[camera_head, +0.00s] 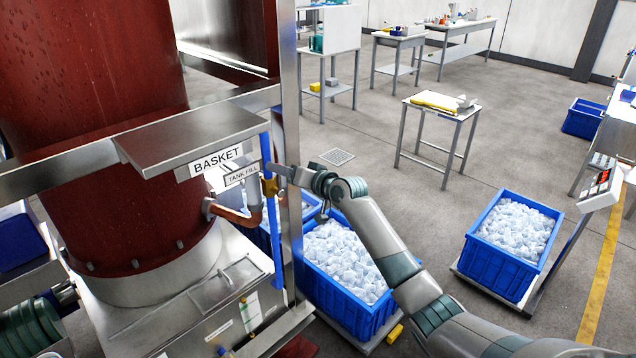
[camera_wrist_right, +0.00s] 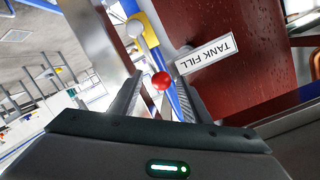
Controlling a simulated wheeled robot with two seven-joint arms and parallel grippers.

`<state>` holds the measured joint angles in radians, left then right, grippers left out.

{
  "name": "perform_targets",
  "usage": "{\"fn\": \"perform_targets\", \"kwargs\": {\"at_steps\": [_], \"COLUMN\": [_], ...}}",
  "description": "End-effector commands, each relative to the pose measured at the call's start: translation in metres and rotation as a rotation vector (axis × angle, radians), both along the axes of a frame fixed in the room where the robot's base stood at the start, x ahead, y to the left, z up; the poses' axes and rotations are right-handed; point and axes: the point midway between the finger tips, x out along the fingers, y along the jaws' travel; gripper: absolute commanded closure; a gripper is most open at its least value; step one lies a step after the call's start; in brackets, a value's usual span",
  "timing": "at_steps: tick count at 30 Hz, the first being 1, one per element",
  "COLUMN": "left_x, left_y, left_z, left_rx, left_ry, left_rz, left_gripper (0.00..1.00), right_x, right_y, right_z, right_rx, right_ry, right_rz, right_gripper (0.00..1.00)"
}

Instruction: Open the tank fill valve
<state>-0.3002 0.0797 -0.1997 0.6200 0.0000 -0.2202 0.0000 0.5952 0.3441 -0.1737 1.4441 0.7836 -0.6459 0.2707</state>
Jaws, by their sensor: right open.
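The tank fill valve (camera_head: 269,186) is a small brass-yellow fitting on a blue vertical pipe, just below the TANK FILL label (camera_head: 242,173). In the right wrist view the yellow valve body (camera_wrist_right: 151,38) lies beyond my fingers, and the label (camera_wrist_right: 207,54) appears upside down. A red ball knob (camera_wrist_right: 161,80) shows between the fingertips, with a gap on both sides. My right gripper (camera_head: 277,173) is open at the valve, and its fingers (camera_wrist_right: 158,88) also show in the right wrist view. Contact with the knob cannot be told.
A steel post (camera_head: 291,130) stands close beside the valve. The dark red tank (camera_head: 90,90) and a steel ledge labelled BASKET (camera_head: 190,135) are to the left. Blue crates of ice (camera_head: 345,305) (camera_head: 475,265) stand on the right. Open floor lies beyond, around a small table (camera_head: 440,108).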

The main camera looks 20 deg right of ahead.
Motion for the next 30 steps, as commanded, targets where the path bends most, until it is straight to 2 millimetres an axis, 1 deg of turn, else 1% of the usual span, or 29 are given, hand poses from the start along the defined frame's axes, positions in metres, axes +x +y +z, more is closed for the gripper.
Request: {"fn": "perform_targets", "kwargs": {"at_steps": [8,21,24,30], "left_x": [0.0,0.0,0.0,0.0], "left_y": [0.0,0.0,0.0,0.0], "left_z": [-0.012,-0.033,-0.036,-0.039], "left_rx": [0.0,0.0,0.0,0.0], "left_ry": [0.0,-0.001,-0.001,-0.001], "left_rz": [0.0,-0.001,-0.001,-0.001], "left_gripper": [0.69,0.69,0.69,0.69], "right_x": [-0.038,-0.11,-0.123,-0.139], "right_y": [-0.014,-0.041,-0.047,-0.052], "right_z": [0.005,0.02,0.024,0.028], "right_rx": [-0.002,-0.001,-0.001,0.001], "right_ry": [-0.002,-0.001,0.0,0.0], "right_rz": [-0.002,-0.002,-0.002,-0.002], "right_gripper": [0.57,0.57,0.57,0.57]}}
